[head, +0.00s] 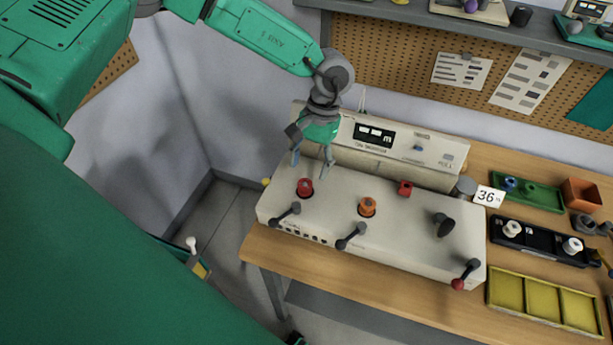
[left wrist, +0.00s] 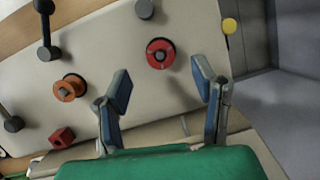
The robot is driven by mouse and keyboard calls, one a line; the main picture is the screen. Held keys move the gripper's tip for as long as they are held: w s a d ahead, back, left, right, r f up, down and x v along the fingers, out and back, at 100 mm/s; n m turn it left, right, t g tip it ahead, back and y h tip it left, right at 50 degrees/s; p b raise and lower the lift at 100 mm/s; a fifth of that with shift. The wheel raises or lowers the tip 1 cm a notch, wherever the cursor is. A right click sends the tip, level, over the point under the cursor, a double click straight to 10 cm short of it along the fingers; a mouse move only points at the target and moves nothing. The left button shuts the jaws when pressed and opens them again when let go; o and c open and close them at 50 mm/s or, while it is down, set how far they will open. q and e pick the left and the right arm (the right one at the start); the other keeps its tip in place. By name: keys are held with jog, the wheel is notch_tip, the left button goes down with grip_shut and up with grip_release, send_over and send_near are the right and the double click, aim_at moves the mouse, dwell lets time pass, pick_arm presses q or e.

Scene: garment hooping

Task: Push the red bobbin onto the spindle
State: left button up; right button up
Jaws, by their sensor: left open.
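The red bobbin (head: 305,187) sits at the left end of the machine's pale top, around a grey spindle. In the left wrist view the red bobbin (left wrist: 160,54) shows from above, with the spindle's grey tip (left wrist: 160,56) in its centre. How far down the spindle it sits, I cannot tell. My left gripper (head: 312,160) is open and empty, behind and above the bobbin. In the left wrist view its two fingers (left wrist: 165,88) are spread apart, with the bobbin beyond their tips. My right gripper is not in view.
An orange bobbin (head: 367,206) and a small red block (head: 405,187) are on the machine (head: 400,228). A sign reading 36 (head: 488,196), a green tray (head: 535,194), a black tray (head: 540,240) and a yellow tray (head: 543,302) lie to the right.

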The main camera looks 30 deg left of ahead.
aim_at(305, 183)
pick_arm(q)
jog(key=v, duration=0.5)
jog(key=shift+w+r, duration=0.15)
jog(key=shift+r, duration=0.2)
jog(key=c, duration=0.5)
jog(key=shift+f, duration=0.15)
jog(key=c, duration=0.6)
jog(key=s+f+n+t+b, duration=0.2)
jog(key=b, duration=0.2)
jog(key=shift+t, duration=0.3)
grip_shut()
jog(key=shift+s+a+f+n+t+b, duration=0.1)
jog(key=shift+s+f+n+t+b, duration=0.1)
jog(key=shift+s+n+t+b, duration=0.45)
jog(key=shift+g, duration=0.25)
notch_tip(305, 183, down, 6)
jog(key=b, duration=0.8)
